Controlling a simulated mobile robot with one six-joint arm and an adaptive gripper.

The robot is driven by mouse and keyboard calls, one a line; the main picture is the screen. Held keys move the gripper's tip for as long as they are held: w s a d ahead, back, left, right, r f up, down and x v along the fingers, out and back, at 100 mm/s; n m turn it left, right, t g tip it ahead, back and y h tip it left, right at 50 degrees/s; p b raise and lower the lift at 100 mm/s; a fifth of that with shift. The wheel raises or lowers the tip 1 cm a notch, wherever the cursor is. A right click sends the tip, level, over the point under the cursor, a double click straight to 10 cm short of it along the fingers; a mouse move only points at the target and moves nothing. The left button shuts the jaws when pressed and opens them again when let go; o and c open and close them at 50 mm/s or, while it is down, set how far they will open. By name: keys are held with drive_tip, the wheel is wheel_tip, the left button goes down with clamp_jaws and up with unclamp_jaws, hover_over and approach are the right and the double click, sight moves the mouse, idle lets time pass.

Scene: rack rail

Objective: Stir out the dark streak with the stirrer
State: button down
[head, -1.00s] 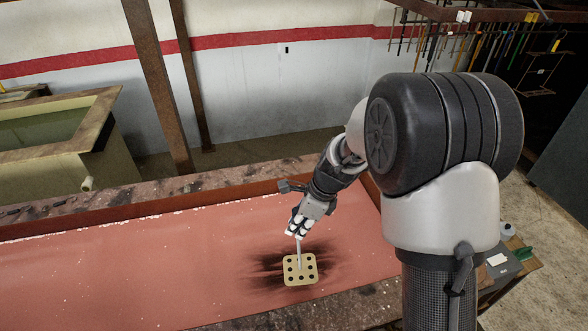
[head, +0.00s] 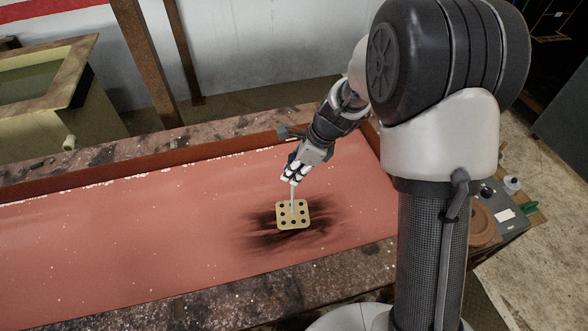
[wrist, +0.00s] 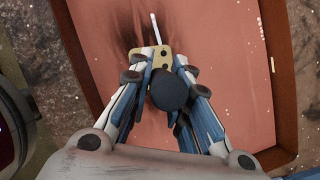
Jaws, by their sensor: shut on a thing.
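The stirrer (head: 293,214) is a tan square plate with several dark holes on a thin pale rod. My gripper (head: 295,177) is shut on the rod's upper part, and the plate is at the surface of the red bath (head: 110,245). The dark streak (head: 325,226) spreads as a black smear around the plate, widest to its lower left and right. In the wrist view my gripper (wrist: 167,75) hides much of the stirrer plate (wrist: 150,57). A pale rod end shows beyond the plate, and part of the streak (wrist: 118,20) lies to its left.
The trough's stained stone-like rim (head: 200,308) runs along the near side, with a rust-brown inner wall (head: 180,158) at the far side. Rusty posts (head: 145,65) stand behind it. A pale tank (head: 85,100) is at the far left. A side table (head: 490,220) is at right.

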wheel_tip(320, 180, down, 10)
drive_tip(key=b, duration=0.6)
drive_tip(key=shift+b, duration=0.35)
drive_tip(key=w+d+p, duration=0.2)
drive_tip(key=d, duration=0.8)
drive_tip(key=s+a+p, duration=0.1)
drive_tip(key=s+a, duration=0.1)
drive_tip(key=a, duration=0.8)
drive_tip(key=s+a+p, duration=0.1)
drive_tip(key=s+a, duration=0.1)
drive_tip(key=a, duration=0.8)
drive_tip(key=w+d, duration=0.2)
drive_tip(key=d, duration=0.8)
